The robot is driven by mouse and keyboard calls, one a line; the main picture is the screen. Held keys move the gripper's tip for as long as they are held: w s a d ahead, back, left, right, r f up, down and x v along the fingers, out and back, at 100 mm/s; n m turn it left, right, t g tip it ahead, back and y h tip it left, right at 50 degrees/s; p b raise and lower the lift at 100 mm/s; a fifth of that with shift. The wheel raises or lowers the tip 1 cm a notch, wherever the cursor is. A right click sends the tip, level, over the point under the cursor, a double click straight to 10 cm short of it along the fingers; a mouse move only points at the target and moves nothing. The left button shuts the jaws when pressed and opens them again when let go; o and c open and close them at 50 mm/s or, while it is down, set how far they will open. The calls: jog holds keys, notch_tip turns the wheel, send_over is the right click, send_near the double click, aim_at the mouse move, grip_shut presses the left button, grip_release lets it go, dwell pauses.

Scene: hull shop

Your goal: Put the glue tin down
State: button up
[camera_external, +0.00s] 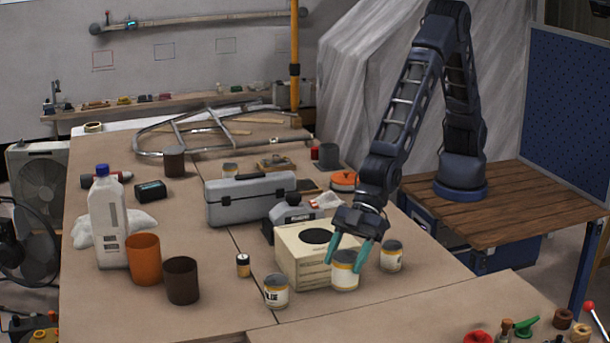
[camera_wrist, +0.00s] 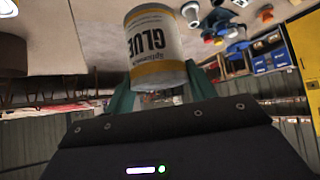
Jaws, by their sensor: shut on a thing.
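My gripper (camera_external: 345,262) is shut on a glue tin (camera_external: 345,275), its teal fingers on either side of it. The tin is white with a yellow band. In the wrist view the held glue tin (camera_wrist: 154,48) shows its GLUE lettering upside down, with the fingers beside it. It is just in front of the right side of a cream box; I cannot tell whether its base touches the bench (camera_external: 210,318). Similar tins stand to the left (camera_external: 276,293) and to the right (camera_external: 391,258), apart from it.
The cream box (camera_external: 300,262) with a black disc on top stands close behind the tin. A small dark-topped jar (camera_external: 243,266), a brown cup (camera_external: 182,281) and an orange cup (camera_external: 143,260) stand to the left. A grey toolbox (camera_external: 250,203) is farther back. The front left bench is clear.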

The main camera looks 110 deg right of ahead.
notch_tip(320, 180, down, 16)
jog(key=shift+r, duration=0.2)
dwell(0.4)
jog(key=shift+f, duration=0.1)
jog(key=o, duration=1.2)
jog(key=shift+s+r, duration=0.1)
jog(key=shift+r, duration=0.15)
jog(key=v, duration=1.1)
jog(key=shift+s+d+r, duration=0.15)
jog(key=shift+s+d, duration=0.1)
